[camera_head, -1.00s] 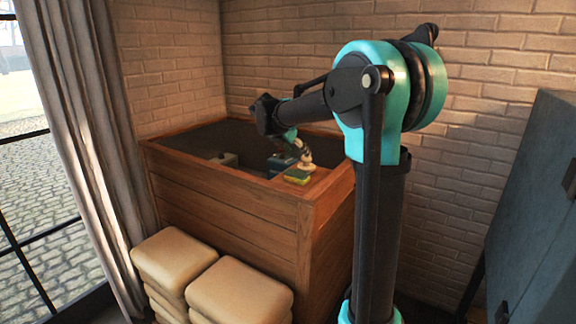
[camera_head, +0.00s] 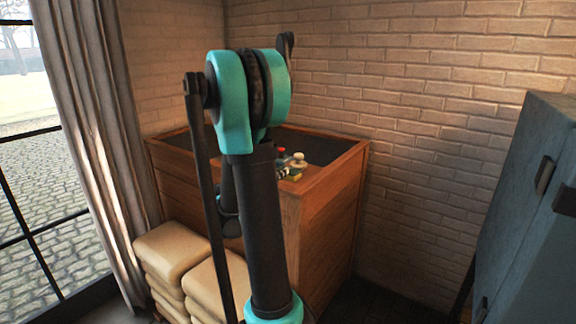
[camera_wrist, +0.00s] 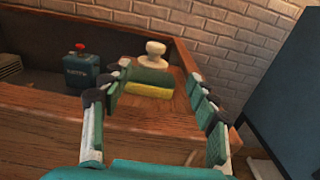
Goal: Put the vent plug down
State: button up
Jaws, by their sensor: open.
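A cream knob-shaped piece (camera_wrist: 153,52), possibly the vent plug, stands upright on the wooden corner ledge in the wrist view. It also shows in the head view (camera_head: 299,158). A green and yellow sponge (camera_wrist: 149,90) lies on the ledge in front of it. My gripper (camera_wrist: 152,102) is open and empty, its fingers spread at either side of the sponge in the picture, with the cream piece beyond them. I cannot tell its exact height over the ledge. In the head view my arm hides the gripper's fingers.
A blue container with a red top (camera_wrist: 81,68) stands inside the wooden planter box (camera_wrist: 30,98), left of the sponge. Stacked tan sacks (camera_head: 180,250) stand before the box. A brick wall (camera_head: 430,130) is behind, and a blue-grey cabinet (camera_head: 525,200) is at the right.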

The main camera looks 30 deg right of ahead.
send_near(296, 156)
jog(key=x, duration=0.5)
jog(key=shift+s+d, duration=0.15)
jog(key=shift+s, duration=0.25)
jog(key=shift+w+x, duration=0.15)
jog(key=shift+x, duration=1.2)
jog(key=shift+w+x, duration=0.2)
jog(key=shift+x, duration=1.1)
jog(key=shift+f, duration=0.15)
jog(key=shift+c, duration=0.5)
grip_shut()
